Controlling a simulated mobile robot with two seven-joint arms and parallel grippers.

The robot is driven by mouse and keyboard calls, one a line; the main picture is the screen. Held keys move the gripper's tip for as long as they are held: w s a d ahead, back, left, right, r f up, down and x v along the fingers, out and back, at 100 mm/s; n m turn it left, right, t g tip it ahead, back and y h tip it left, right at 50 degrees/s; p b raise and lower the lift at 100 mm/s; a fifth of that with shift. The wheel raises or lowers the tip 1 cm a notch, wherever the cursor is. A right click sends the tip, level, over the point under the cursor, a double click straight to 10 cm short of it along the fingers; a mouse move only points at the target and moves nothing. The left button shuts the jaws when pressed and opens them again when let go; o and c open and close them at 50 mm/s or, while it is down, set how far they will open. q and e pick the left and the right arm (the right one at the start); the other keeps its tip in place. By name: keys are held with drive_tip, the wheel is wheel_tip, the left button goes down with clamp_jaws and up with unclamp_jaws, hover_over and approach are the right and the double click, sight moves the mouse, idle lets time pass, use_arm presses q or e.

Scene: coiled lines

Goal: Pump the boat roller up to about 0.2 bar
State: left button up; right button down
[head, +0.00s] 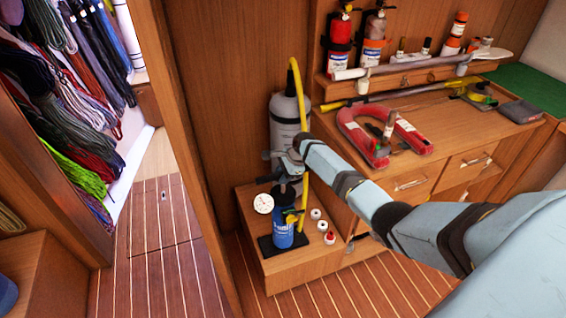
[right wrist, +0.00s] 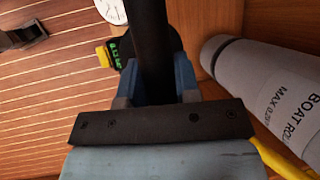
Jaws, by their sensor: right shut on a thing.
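The boat roller (head: 290,120) is a grey cylinder standing against the wood wall; it also shows in the right wrist view (right wrist: 265,92), with printed lettering. A blue pump (head: 283,233) stands upright on a black foot on the low wooden box. A yellow hose (head: 303,100) runs between the pump and the roller's top. A white round gauge (head: 263,203) sits beside the pump; its reading is too small to tell. My right gripper (head: 286,172) is above the pump, shut on the black pump handle, seen between blue fingers in the right wrist view (right wrist: 153,85). My left gripper is out of view.
The low wooden box (head: 262,258) also bears small white and red caps (head: 323,226). A workbench (head: 440,135) at the right holds a red horseshoe-shaped thing (head: 356,132) and fire extinguishers (head: 339,45) above. Coiled lines (head: 60,90) hang at the left. The plank floor (head: 160,250) is clear.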

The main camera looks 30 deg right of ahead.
wheel_tip(320, 180, down, 4)
drive_tip(key=shift+a+b, duration=0.1)
drive_tip(key=shift+b, duration=0.4)
drive_tip(key=shift+s+f, duration=0.1)
drive_tip(key=c, duration=1.1)
unclamp_jaws()
drive_tip(key=shift+f, duration=0.1)
drive_tip(key=shift+o, duration=1.3)
